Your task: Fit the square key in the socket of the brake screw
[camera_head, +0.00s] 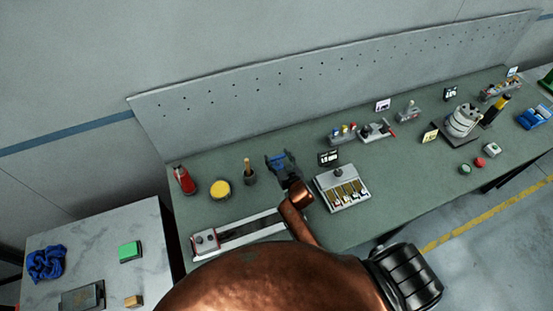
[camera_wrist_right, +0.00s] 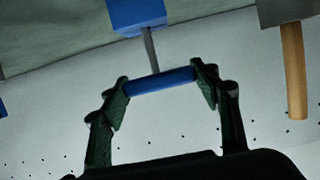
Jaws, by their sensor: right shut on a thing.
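The square key has a blue cross handle (camera_wrist_right: 160,82) and a thin grey shaft (camera_wrist_right: 151,48), seen in the right wrist view. My right gripper (camera_head: 280,161) is shut on the handle, one finger at each end. The wrist picture is upside down; the shaft meets a blue block (camera_wrist_right: 137,14), and its tip is hidden. In the head view the gripper is over the back left of the bench, with some blue showing between its fingers. I cannot make out the brake screw or its socket. My left gripper is not in view.
A pot with a wooden handle (camera_head: 249,176), yellow tin (camera_head: 220,189) and red bottle (camera_head: 184,180) stand left of the gripper. A long metal rail unit (camera_head: 245,232) lies in front. A slotted tray (camera_head: 341,199) is to the right. The pegboard (camera_head: 330,82) rises behind.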

